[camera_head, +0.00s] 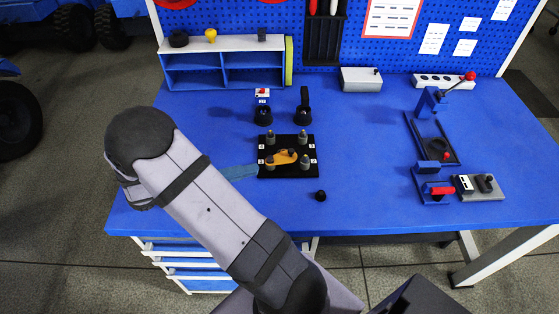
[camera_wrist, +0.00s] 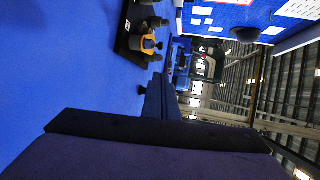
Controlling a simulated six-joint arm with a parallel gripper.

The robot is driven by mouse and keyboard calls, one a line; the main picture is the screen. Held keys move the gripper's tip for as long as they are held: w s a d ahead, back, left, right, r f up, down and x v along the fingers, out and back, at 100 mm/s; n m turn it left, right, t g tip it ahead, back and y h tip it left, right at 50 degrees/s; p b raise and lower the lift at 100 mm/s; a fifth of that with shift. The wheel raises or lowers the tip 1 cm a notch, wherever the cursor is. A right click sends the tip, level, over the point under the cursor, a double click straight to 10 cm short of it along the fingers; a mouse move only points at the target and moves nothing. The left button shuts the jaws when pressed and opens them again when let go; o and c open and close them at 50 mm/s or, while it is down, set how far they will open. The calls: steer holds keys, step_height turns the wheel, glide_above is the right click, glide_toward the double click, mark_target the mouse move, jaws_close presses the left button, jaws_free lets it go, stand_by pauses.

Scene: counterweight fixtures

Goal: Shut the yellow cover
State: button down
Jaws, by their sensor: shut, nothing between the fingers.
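A yellow-orange flat piece (camera_head: 285,156), seemingly the yellow cover, lies among grey posts on a black plate (camera_head: 268,171) on the blue table. In the wrist view, the yellow-orange piece (camera_wrist: 148,44) and the black plate (camera_wrist: 123,40) are seen sideways near the top. My gripper (camera_wrist: 161,84) shows in the wrist view, shut and empty, apart from the plate.
A blue shelf (camera_head: 223,82) with a yellow-green panel (camera_head: 289,62) stands at the back. Two black stands (camera_head: 263,115) (camera_head: 302,115) are behind the plate. A small black knob (camera_head: 320,196) lies in front. A blue press (camera_head: 432,140) and red-handled clamp (camera_head: 440,190) stand right.

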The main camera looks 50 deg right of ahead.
steer(key=a+n, duration=0.1)
steer(key=a+n+h, duration=0.1)
steer(key=shift+f+n+g, duration=0.2)
steer(key=shift+n+g, duration=0.1)
steer(key=p, duration=0.2)
glide_toward(281, 161)
steer(key=s+d, duration=0.1)
steer(key=s, duration=0.1)
steer(key=s+d+r, duration=0.1)
steer(key=d, duration=0.1)
steer(key=s+d+r, duration=0.1)
steer(key=s+d, duration=0.1)
steer(key=shift+s+r, duration=0.15)
steer(key=shift+s, duration=0.25)
steer(key=shift+w+d+f, duration=0.3)
steer(key=shift+w+d, duration=0.3)
steer(key=shift+d, duration=0.35)
steer(key=shift+w+d+f, duration=0.2)
steer(key=shift+w+d, duration=0.2)
steer(key=shift+d, duration=0.25)
